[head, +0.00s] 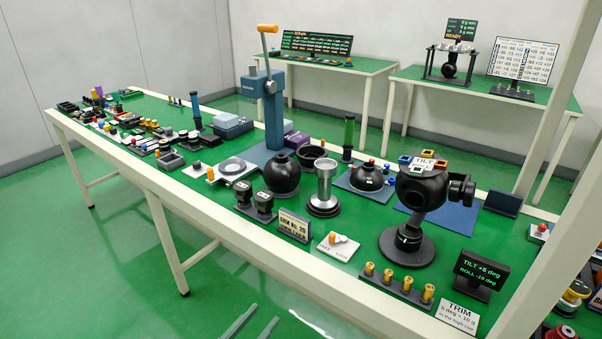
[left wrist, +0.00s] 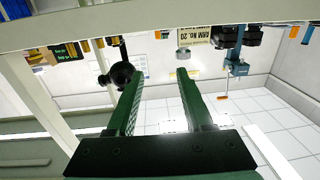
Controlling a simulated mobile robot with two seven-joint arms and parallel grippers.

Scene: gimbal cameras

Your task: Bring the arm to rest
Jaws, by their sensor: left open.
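My left gripper (head: 267,311) shows at the bottom edge of the head view. Only its two finger ends are in the picture, over the green floor in front of the long workbench (head: 196,218). In the left wrist view the two green fingers of my left gripper (left wrist: 160,74) stand apart with nothing between them. The bench's front edge crosses the top of that view, and the gripper is apart from it. My right gripper is in neither view.
The bench carries a black tilt head (head: 408,240), a blue lever press (head: 272,110), a black sphere (head: 281,176), brass weights (head: 408,284) and a tilt display (head: 481,269). A pale post (head: 553,100) rises at the right. The floor left of the bench is clear.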

